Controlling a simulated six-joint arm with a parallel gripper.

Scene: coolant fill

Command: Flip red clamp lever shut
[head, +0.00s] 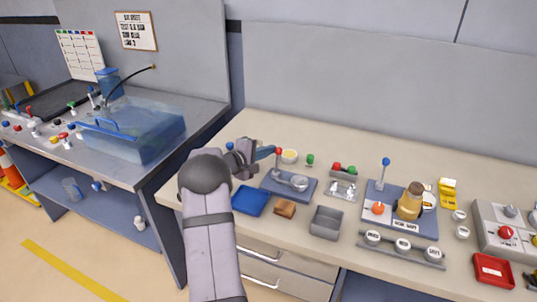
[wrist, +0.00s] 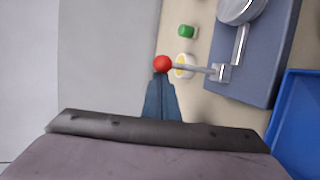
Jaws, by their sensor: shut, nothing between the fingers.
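The red clamp lever shows in the wrist view as a red ball (wrist: 163,63) on a thin metal rod (wrist: 192,68) that runs right to a metal pivot on a blue-grey plate (wrist: 262,75). In the head view the red ball (head: 279,151) stands above the plate (head: 302,194), with the rod upright. My gripper (wrist: 160,80) is shut and empty, its fingertips at the red ball; I cannot tell whether they touch. In the head view my gripper (head: 270,153) comes in from the left. A round metal part (head: 299,182) sits on the plate.
A blue tray (head: 250,201), a brown block (head: 285,209) and a grey bin (head: 326,222) stand in front of the plate. A green-capped piece (head: 310,160) and a yellow-topped round piece (head: 289,156) stand behind it. A fixture with a blue-knobbed lever (head: 385,162) stands farther right.

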